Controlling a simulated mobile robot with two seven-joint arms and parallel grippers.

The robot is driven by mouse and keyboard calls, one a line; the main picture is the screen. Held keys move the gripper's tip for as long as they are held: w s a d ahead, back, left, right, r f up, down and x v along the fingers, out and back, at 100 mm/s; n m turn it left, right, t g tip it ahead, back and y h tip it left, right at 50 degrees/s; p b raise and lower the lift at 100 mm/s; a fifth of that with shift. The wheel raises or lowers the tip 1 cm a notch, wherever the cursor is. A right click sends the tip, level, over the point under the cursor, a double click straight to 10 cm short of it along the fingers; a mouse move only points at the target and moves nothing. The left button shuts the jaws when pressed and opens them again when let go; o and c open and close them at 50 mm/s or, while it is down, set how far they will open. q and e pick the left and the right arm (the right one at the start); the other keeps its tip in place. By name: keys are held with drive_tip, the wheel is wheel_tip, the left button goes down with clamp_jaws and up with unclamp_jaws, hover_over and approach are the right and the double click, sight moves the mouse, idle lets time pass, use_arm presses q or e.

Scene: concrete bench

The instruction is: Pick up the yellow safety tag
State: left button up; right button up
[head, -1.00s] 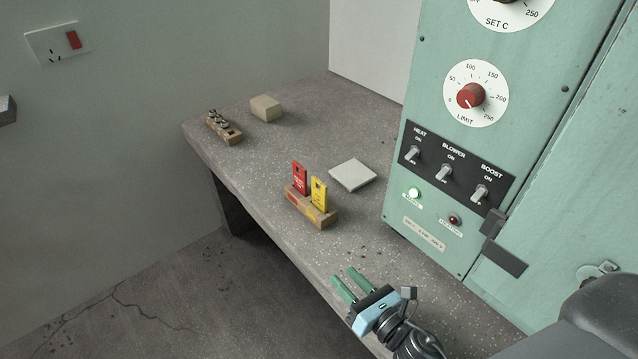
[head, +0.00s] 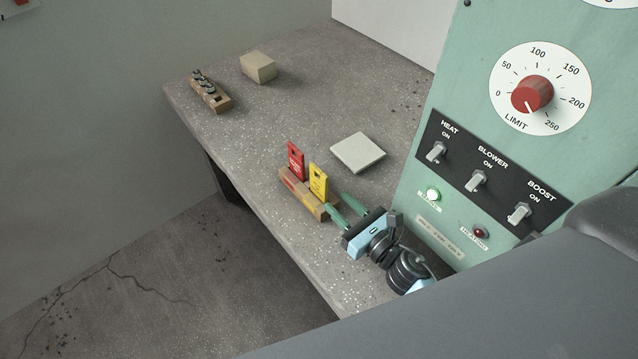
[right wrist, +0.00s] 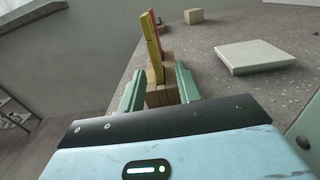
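The yellow safety tag (head: 318,182) stands upright in a wooden holder (head: 303,195) near the bench's front edge, with a red tag (head: 296,161) beside it on the left. My right gripper (head: 340,208) is open, its green fingers pointing at the holder's right end, close to the yellow tag. In the right wrist view the yellow tag (right wrist: 152,48) rises edge-on beyond the gripper (right wrist: 158,88), and the holder block (right wrist: 160,93) shows between the two fingers. I cannot tell if a finger touches it. My left gripper is not in view.
A pale square tile (head: 358,152) lies behind the holder. A beige block (head: 258,67) and a wooden rack with several metal pieces (head: 211,92) stand at the far left. The green control cabinet (head: 480,110) stands on the right. The bench's middle left is clear.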

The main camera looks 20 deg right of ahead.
sight(326, 195)
drive_tip(key=shift+x, duration=1.1)
drive_tip(key=x, duration=0.2)
drive_tip(key=p+x, duration=0.1)
drive_tip(key=x, duration=0.1)
drive_tip(key=shift+a, duration=0.3)
drive_tip(key=shift+w+a, duration=0.2)
drive_tip(key=shift+w, duration=0.25)
drive_tip(key=shift+c, duration=0.2)
clamp_jaws()
